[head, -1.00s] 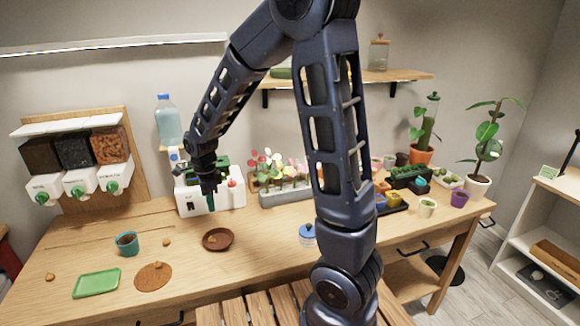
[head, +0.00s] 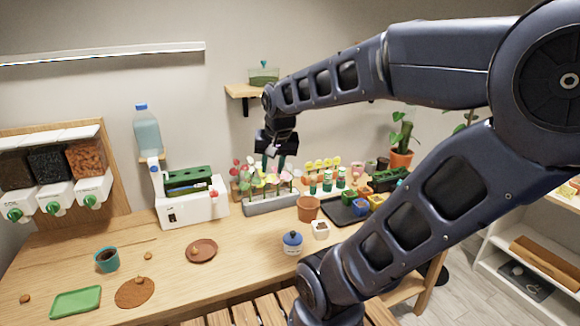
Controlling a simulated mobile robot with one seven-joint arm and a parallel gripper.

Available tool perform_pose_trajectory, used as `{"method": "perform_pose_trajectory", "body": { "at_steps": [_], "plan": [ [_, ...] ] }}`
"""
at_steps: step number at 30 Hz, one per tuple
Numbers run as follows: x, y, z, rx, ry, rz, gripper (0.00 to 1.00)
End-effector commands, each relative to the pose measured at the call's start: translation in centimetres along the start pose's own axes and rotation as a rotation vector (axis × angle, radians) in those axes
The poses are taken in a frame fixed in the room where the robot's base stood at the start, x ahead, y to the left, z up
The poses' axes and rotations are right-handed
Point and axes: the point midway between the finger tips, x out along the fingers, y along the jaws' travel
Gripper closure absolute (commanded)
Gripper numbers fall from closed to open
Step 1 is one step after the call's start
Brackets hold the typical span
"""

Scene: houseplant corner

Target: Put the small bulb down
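Small brown bulb-like pieces lie on the workbench: one in the brown saucer (head: 205,259), one (head: 148,256) on the bare wood, one (head: 138,280) on the round cork mat (head: 125,298), and one (head: 25,298) at the far left. They are too small to tell which is the small bulb. My gripper (head: 274,163) is raised above the flower trough, pointing down, well away from these pieces. Its two dark fingers look apart, with nothing visible between them.
The flower trough (head: 272,206) stands below my gripper. A white machine (head: 185,211) is to its left, a terracotta pot (head: 308,207) and blue-lidded jar (head: 292,246) to its right. A teal cup (head: 107,261) and green tray (head: 76,302) are at left. Bare wood lies around the saucer.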

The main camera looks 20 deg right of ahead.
Motion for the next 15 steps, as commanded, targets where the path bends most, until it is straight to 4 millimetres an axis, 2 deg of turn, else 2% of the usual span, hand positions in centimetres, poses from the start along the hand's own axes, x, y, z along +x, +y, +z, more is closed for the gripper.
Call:
{"method": "perform_pose_trajectory", "body": {
  "at_steps": [3,6,15],
  "plan": [
    [-1.5,2.1,1.3,-0.12,0.042,0.008,0.7],
    [-2.3,3.2,2.2,-0.205,0.064,0.018,0.7],
    [-2.9,4.2,3.1,-0.295,0.082,0.032,0.7]
  ]
}}
